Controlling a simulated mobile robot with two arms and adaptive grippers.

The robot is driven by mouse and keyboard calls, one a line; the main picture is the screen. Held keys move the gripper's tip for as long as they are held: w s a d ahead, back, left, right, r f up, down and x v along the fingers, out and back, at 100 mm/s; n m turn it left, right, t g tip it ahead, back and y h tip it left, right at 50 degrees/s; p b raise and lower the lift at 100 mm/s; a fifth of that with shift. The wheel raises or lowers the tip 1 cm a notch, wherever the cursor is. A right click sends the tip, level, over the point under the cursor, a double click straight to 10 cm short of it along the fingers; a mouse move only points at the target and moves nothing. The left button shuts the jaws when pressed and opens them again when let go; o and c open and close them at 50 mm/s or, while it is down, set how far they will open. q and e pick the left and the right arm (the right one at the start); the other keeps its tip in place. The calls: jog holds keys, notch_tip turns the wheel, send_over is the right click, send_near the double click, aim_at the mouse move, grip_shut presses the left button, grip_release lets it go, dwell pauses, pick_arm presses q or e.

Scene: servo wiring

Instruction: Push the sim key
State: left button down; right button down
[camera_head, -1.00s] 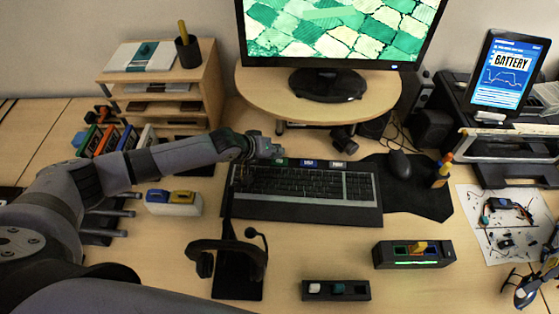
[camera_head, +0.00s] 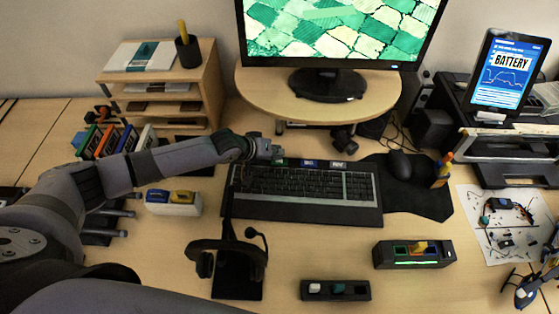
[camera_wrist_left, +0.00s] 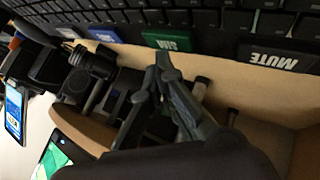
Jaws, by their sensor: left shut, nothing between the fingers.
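The sim key is a green key labelled SIM (camera_wrist_left: 168,41), upside down in the left wrist view; in the head view it is the small green key (camera_head: 280,162) behind the keyboard. My left gripper (camera_head: 274,152) is over the keyboard's back left edge, just behind the green key. In the left wrist view its fingers (camera_wrist_left: 163,60) are shut and empty, with the tips right at the key's edge. I cannot tell whether they touch it. A dark MUTE key (camera_wrist_left: 279,58) and a blue key (camera_wrist_left: 102,32) flank the SIM key. My right gripper is not in view.
The keyboard (camera_head: 300,211) lies in front of the keys, with a mouse (camera_head: 399,164) on a dark pad to its right. The monitor stand (camera_head: 255,98) is behind. A headset (camera_head: 226,246) stands in front. Bare table lies between keyboard and switch boxes.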

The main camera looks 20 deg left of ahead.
pick_arm(q)
jog(key=shift+f, duration=0.5)
dwell(0.6)
dwell(0.3)
jog(key=shift+r+p, duration=0.8)
notch_tip(320, 180, up, 5)
jog(key=p, duration=0.5)
dwell(0.5)
